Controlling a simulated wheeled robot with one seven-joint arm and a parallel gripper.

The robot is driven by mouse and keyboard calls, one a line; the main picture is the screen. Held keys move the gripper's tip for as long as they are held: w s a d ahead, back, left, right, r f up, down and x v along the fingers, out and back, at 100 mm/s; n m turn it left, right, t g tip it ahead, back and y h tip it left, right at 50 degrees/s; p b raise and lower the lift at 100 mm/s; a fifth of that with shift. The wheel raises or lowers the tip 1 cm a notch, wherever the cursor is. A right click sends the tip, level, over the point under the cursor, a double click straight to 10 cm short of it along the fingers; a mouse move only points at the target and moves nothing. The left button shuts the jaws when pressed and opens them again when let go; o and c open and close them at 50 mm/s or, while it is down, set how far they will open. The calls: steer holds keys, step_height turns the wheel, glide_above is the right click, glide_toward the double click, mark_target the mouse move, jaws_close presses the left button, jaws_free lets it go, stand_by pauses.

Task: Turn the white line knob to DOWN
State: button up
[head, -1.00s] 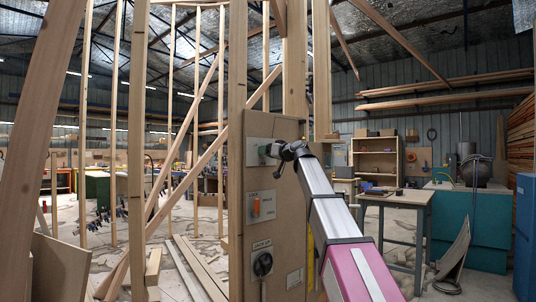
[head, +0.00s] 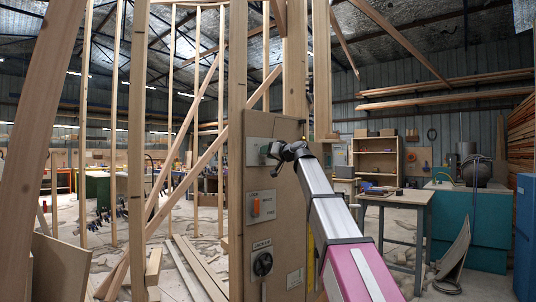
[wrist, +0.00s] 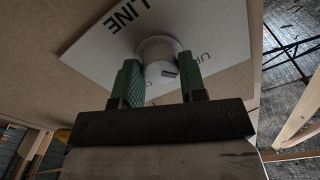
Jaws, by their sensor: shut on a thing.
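The round white line knob (wrist: 160,50) sits on a pale label plate (wrist: 215,42) in the wrist view. The plate reads LINE at upper left, and partly hidden lettering starting with U shows right of the knob. A small dark mark shows on the knob's near edge. My gripper (wrist: 161,66) is shut on the knob, one green finger pad on each side. In the head view my gripper (head: 270,150) reaches the top plate (head: 262,128) of the upright panel and hides most of the knob. No DOWN lettering is readable.
Below on the same panel (head: 285,225) are an orange knob (head: 255,208) and a black rotary knob (head: 263,264). Timber posts (head: 237,90) stand close to the left. A workbench (head: 400,200) stands behind my arm at right.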

steer(key=shift+s+m+t+h, duration=0.15)
steer(key=shift+m+t, duration=0.2)
steer(key=shift+m, duration=4.35)
steer(key=shift+m+t+h, duration=0.15)
steer(key=shift+m+t, duration=0.2)
steer(key=shift+m, duration=4.35)
steer(key=o, duration=0.9)
steer(key=shift+s, duration=0.1)
steer(key=v, duration=1)
steer(key=shift+s+d, duration=0.2)
steer(key=shift+d, duration=0.05)
